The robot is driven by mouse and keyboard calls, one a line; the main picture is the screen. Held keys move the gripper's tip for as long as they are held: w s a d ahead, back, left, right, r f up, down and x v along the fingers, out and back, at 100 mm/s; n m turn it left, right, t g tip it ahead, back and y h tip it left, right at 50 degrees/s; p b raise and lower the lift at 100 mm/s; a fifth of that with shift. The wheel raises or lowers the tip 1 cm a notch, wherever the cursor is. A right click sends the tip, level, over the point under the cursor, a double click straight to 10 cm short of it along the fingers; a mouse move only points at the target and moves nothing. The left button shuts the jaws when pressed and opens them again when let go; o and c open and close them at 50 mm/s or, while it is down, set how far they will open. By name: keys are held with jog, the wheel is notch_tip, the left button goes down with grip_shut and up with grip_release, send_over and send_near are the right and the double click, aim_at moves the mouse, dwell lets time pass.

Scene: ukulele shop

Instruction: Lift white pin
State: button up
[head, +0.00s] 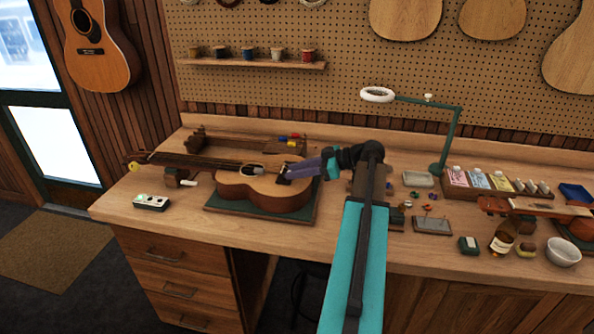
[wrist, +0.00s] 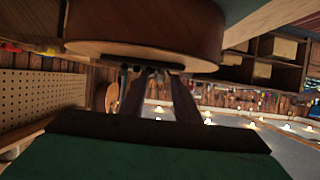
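My gripper (head: 288,175) reaches from the right over the ukulele (head: 262,190), which lies on a dark green mat (head: 225,210). The fingertips are at the dark bridge (head: 300,168). In the wrist view, the ukulele body (wrist: 150,25) and its bridge (wrist: 125,56) fill the top. Several small dark peg-like shapes (wrist: 137,68) show at the bridge by my fingertips. A gap shows between the two fingers; their tips are in shadow. I cannot make out a white pin at the bridge; it may be hidden or too small.
A wooden block with a white piece (head: 190,181) stands left of the ukulele, near a small pale box (head: 151,202). Right of my arm are a metal tray (head: 432,225), a bottle (head: 502,238) and a white bowl (head: 563,251). A lamp (head: 440,150) rises behind.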

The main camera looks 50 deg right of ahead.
grip_shut()
jog(key=shift+r, duration=0.1)
jog(key=shift+r+b, duration=0.7)
jog(key=shift+r, duration=0.25)
jog(key=shift+o, duration=0.4)
grip_release()
jog(key=shift+s, duration=0.1)
